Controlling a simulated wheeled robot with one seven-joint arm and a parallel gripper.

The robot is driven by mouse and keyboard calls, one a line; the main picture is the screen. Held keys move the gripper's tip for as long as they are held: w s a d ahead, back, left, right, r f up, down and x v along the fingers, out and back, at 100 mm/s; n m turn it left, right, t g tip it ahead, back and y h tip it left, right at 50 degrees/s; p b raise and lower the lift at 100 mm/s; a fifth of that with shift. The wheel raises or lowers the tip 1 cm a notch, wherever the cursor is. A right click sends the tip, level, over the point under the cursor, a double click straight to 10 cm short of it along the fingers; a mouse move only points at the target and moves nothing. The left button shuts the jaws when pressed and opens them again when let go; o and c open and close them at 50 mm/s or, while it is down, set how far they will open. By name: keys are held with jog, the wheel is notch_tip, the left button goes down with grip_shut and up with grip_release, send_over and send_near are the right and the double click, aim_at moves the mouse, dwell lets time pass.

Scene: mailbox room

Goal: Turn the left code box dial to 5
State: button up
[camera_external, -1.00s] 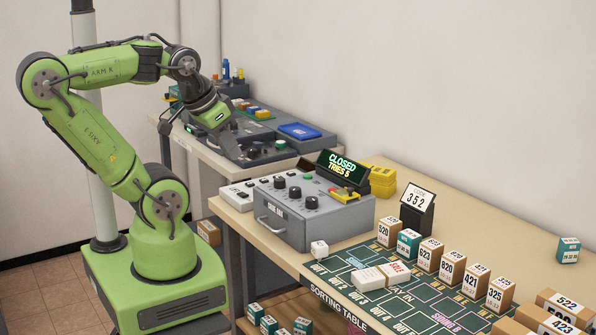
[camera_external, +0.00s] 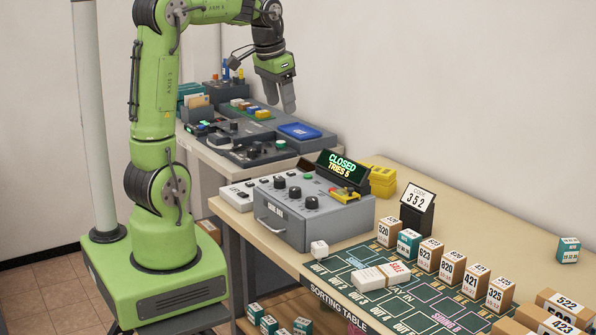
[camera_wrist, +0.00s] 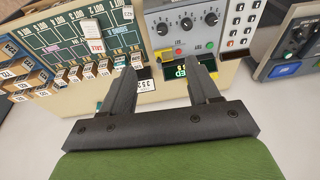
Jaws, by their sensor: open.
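The code box (camera_external: 288,229) is a grey metal box with a front handle, standing on the sorting table. Several black dials sit in a row on its sloped top; the left dial (camera_external: 279,182) is at the far left end of that row. The dial settings are too small to read. The box's display (camera_external: 343,169) reads "CLOSED TRIES 5". My gripper (camera_external: 284,108) hangs high behind the box, with its fingers apart and empty, touching nothing. In the wrist view the two fingers (camera_wrist: 164,78) point toward the box panel (camera_wrist: 183,15) and its dials.
A code card reading 352 (camera_external: 418,198) stands right of the box. Numbered parcels (camera_external: 451,268) line the sorting table (camera_external: 480,187). A yellow stack (camera_external: 382,180) is behind the box. A second bench (camera_external: 205,151) with grey equipment and a blue tray (camera_external: 299,131) lies beyond.

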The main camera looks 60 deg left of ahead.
jog(key=w+a+f+g+p, duration=0.1)
jog(key=w+a+f, duration=0.3)
jog(key=w+a, duration=0.4)
jog(key=g+p, duration=0.1)
jog(key=g, duration=0.1)
send_near(280, 179)
jog(key=shift+h, duration=0.3)
jog(key=f, duration=0.9)
jog(key=shift+s+a, duration=0.15)
jog(key=shift+a, duration=0.15)
jog(key=shift+c, duration=0.4)
jog(key=c, duration=1)
